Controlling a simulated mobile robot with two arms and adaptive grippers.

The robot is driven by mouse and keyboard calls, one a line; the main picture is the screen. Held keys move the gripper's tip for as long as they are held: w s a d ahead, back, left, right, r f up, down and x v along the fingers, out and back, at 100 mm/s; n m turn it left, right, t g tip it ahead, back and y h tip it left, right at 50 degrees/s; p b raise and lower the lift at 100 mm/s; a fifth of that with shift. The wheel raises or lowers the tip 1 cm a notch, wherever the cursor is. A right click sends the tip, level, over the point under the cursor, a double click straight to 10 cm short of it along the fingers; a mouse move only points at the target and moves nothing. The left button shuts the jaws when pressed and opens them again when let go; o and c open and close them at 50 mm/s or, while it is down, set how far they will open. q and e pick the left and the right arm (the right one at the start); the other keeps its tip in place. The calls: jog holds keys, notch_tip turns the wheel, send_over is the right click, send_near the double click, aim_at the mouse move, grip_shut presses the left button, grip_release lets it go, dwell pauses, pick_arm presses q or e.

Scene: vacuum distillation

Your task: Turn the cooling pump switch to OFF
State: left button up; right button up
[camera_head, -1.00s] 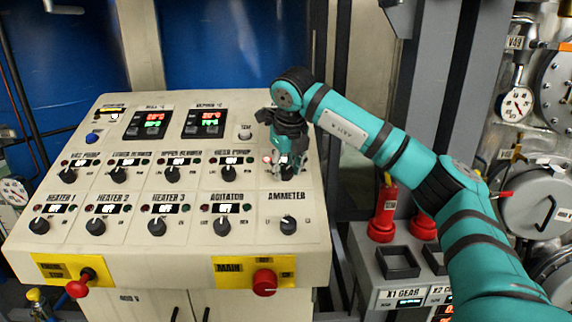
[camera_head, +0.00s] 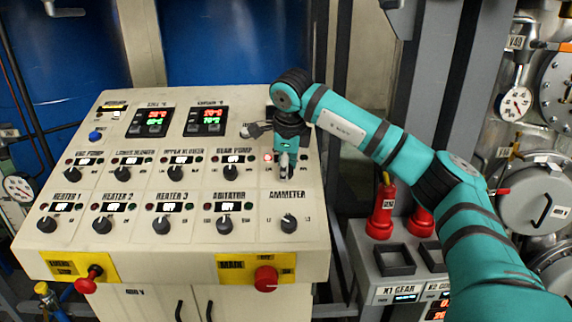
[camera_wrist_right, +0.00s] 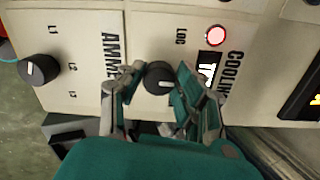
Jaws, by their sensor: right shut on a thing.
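The cooling pump switch is a round black knob (camera_wrist_right: 158,78) with a white pointer mark, beside the partly hidden "COOLING" label (camera_wrist_right: 234,72). A pink-red lit lamp (camera_wrist_right: 215,36) and a small white display (camera_wrist_right: 210,68), partly covered by a finger, are near it. My right gripper (camera_wrist_right: 160,85) has one finger on each side of the knob and is shut on it. In the head view my right gripper (camera_head: 287,168) points down at the panel's right column and hides most of the knob. My left gripper is not in view.
The sloped control panel (camera_head: 258,215) carries several other knobs; the ammeter knob (camera_head: 289,223) is just below my gripper. A red main switch (camera_head: 266,279) and a red emergency knob (camera_head: 87,285) are on its front edge. Grey equipment stands to the right.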

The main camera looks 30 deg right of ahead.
jog(key=shift+r, duration=0.1)
dwell(0.4)
jog(key=o, duration=1.1)
jog(key=shift+o, duration=0.2)
jog(key=v, duration=1.2)
